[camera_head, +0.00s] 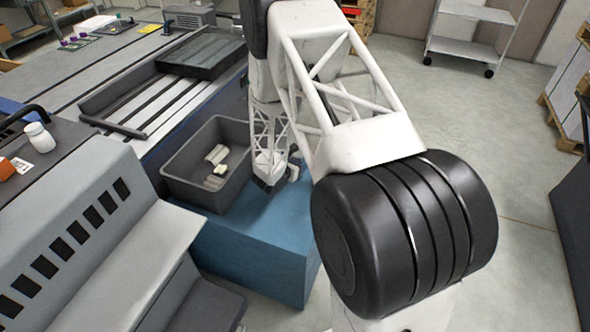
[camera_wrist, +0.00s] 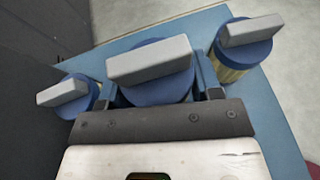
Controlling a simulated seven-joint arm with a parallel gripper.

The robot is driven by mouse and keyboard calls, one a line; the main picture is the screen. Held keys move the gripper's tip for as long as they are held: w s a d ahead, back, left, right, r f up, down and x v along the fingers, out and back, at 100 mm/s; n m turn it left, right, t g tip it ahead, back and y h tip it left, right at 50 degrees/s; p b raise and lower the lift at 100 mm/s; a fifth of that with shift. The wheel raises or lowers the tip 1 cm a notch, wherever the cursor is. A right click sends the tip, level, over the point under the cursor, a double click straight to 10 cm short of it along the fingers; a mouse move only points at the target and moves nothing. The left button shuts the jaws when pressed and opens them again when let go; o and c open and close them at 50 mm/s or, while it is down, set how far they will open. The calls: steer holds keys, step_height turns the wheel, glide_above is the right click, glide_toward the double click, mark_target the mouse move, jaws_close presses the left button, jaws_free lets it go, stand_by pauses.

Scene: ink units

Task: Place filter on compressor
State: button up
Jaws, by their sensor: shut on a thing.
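In the wrist view, my gripper (camera_wrist: 158,92) is shut on a filter (camera_wrist: 150,62) with a round blue cap and a grey bar handle. A second such filter (camera_wrist: 245,45), with a yellowish body below its cap, stands to the right. A third (camera_wrist: 68,95) shows to the left; its body is mostly hidden. In the head view, my gripper (camera_head: 270,182) is low over the blue table (camera_head: 255,245), right beside the dark bin; the filters are hidden there by my arm. I cannot tell for sure which thing is the compressor.
A dark grey bin (camera_head: 178,185) holding several pale pieces stands on the blue table, left of my gripper. A large grey machine (camera_head: 75,215) with slots fills the left, with a white bottle (camera_head: 39,137) on top. A small grey vented box (camera_head: 190,16) sits farther back.

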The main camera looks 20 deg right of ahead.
steer(key=shift+w+d, duration=0.2)
steer(key=shift+w, duration=0.45)
steer(key=shift+s+f, duration=0.1)
steer(key=shift+f, duration=1.7)
steer(key=shift+f, duration=0.1)
steer(key=o, duration=1)
steer(key=shift+v, duration=6.1)
